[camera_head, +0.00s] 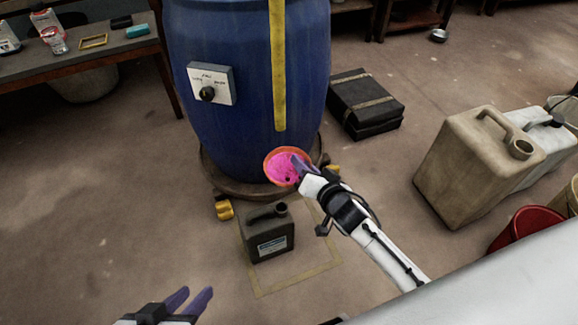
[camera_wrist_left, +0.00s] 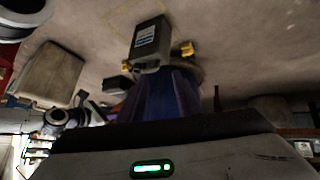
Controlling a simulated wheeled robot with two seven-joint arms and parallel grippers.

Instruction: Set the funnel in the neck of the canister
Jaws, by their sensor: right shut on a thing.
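The funnel (camera_head: 275,165), pink inside with an orange rim, is held in front of the blue vat, above and apart from the canister. My right gripper (camera_head: 301,168) is shut on the funnel's right side. The dark grey canister (camera_head: 268,240), with a white label and a handle, stands upright on the floor below the funnel. Its neck (camera_head: 281,208) is at its top right. The canister also shows in the left wrist view (camera_wrist_left: 151,45). My left gripper (camera_head: 196,298) is open and empty at the lower left, away from the canister. The funnel's spout is hidden.
A blue vat (camera_head: 235,110) stands behind the canister, with yellow blocks (camera_head: 224,209) at its base. A yellow outline (camera_head: 300,277) marks the floor around the canister. A beige jerrycan (camera_head: 465,170) and red bucket (camera_head: 518,225) stand right. The floor at left is clear.

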